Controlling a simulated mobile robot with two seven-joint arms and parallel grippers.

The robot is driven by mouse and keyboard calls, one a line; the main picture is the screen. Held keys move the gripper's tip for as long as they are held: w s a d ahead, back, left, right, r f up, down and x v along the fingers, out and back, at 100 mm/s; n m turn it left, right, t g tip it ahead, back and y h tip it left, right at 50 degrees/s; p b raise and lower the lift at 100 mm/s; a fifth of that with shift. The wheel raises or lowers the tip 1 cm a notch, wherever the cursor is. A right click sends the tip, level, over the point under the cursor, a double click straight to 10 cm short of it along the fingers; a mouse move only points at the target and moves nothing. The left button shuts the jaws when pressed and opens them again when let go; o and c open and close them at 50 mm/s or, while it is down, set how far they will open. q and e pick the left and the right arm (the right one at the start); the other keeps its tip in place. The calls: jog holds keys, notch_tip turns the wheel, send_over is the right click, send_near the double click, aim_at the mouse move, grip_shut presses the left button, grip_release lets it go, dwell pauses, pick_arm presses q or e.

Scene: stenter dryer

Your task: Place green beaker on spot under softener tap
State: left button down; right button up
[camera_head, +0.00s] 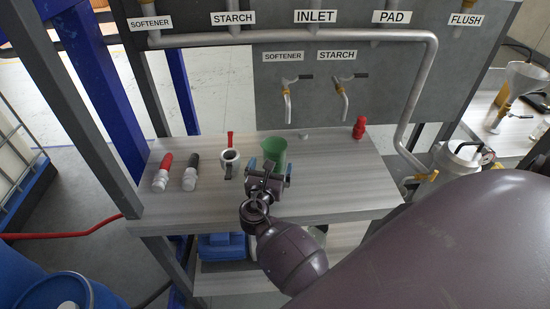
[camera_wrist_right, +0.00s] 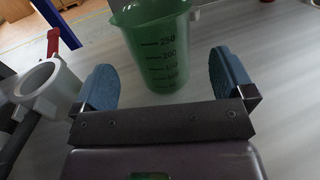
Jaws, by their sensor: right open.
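The green beaker (camera_head: 274,148) stands upright on the grey wood-grain table, left of the softener tap (camera_head: 288,101). In the right wrist view the beaker (camera_wrist_right: 158,48) shows volume marks up to 250 and sits just ahead of the blue finger pads. My right gripper (camera_head: 267,172) is open at the beaker's near side. In the right wrist view its pads (camera_wrist_right: 163,82) are wide apart, with visible gaps to the beaker. The table under the softener tap looks bare; no marked spot can be made out. My left gripper is not in view.
The table (camera_head: 345,190) also holds a white cup-like part with a red handle (camera_head: 230,158), red and black connectors (camera_head: 163,172) at the left, and a red fitting (camera_head: 359,127) at the right. The starch tap (camera_head: 345,100) hangs beside the softener tap. A metal pipe runs down at the right.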

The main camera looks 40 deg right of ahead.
jog(key=x, duration=0.5)
jog(key=shift+a, duration=0.1)
jog(key=c, duration=1.1)
jog(key=shift+r, duration=0.2)
